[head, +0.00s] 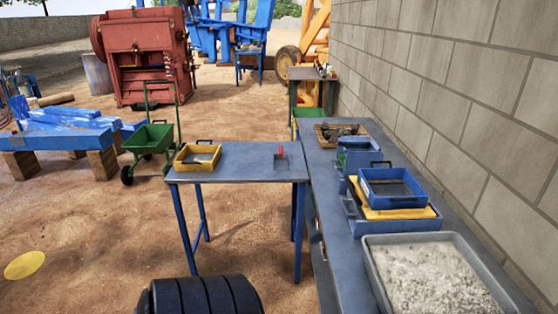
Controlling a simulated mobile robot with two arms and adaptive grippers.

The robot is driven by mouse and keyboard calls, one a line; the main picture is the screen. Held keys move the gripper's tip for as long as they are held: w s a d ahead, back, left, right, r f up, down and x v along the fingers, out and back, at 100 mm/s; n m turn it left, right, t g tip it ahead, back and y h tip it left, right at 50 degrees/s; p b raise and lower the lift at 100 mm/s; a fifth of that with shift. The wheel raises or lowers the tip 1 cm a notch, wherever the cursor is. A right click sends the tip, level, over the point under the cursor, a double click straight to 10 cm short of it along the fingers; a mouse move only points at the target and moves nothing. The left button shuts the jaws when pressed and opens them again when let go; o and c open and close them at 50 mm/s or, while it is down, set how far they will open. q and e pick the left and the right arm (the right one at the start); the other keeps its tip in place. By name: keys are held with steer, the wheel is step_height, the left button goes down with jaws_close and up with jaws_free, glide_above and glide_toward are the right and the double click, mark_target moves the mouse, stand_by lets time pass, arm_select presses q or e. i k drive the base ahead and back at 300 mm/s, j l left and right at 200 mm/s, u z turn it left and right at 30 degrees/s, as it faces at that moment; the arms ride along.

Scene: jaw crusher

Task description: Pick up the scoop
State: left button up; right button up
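A small grey scoop (281,162) with a red handle lies on the near blue-topped table, close to its right end. The handle points up and away from me. The table (240,171) has a grey-blue top and blue legs. Neither of my grippers is in view, so nothing is seen touching the scoop.
A yellow tray (197,157) sits on the table's left part. A long bench (330,214) along the block wall holds blue and yellow trays and a grey tub (375,272) of gravel. A green cart (149,139) stands behind the table, left. Dirt floor is open at front left.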

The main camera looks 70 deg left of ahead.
mark_target(281, 162)
steer(key=u, duration=2.15)
steer(key=i+j, duration=0.25)
steer(key=i, duration=0.25)
steer(key=l+z, duration=0.05)
